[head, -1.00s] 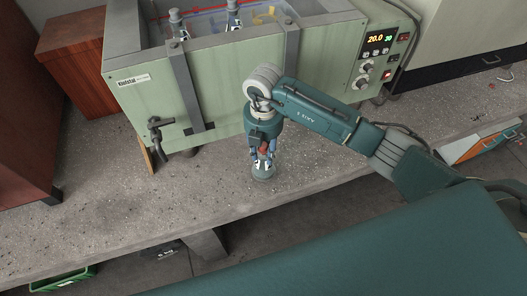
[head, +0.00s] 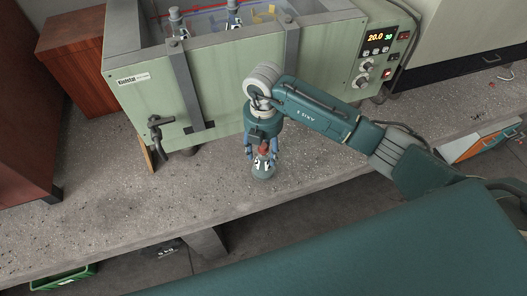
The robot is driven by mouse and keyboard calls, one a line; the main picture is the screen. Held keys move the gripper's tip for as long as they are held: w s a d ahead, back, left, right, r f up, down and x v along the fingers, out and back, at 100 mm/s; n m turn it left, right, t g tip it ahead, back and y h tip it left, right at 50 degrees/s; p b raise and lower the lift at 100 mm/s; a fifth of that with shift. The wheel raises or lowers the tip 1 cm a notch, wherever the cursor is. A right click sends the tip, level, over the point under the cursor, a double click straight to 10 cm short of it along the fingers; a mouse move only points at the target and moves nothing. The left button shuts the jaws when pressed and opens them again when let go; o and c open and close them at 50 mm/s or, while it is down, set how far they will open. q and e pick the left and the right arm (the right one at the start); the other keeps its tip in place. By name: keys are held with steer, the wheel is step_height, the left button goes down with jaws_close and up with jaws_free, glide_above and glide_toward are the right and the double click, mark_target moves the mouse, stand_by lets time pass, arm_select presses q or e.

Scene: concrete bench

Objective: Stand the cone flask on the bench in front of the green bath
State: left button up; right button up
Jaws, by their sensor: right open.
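The cone flask (head: 263,171) stands upright on the concrete bench (head: 130,215), in front of the green bath (head: 232,105). Its clear-grey base shows below my right gripper, and something red shows at its top between the fingers. My right gripper (head: 262,160) points down over the flask with its fingers open, one on each side of the flask's upper part. I cannot tell whether a finger still touches the glass. My left gripper is not in view.
The bath has a tap (head: 158,127) at its front left and a control panel (head: 378,50) at its right. A wooden box (head: 75,50) stands at the left. The bench is clear left of the flask; its front edge runs close before it.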

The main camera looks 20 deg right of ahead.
step_height(320, 180, up, 11)
steer(key=shift+r+b, duration=0.1)
steer(key=shift+b, duration=0.65)
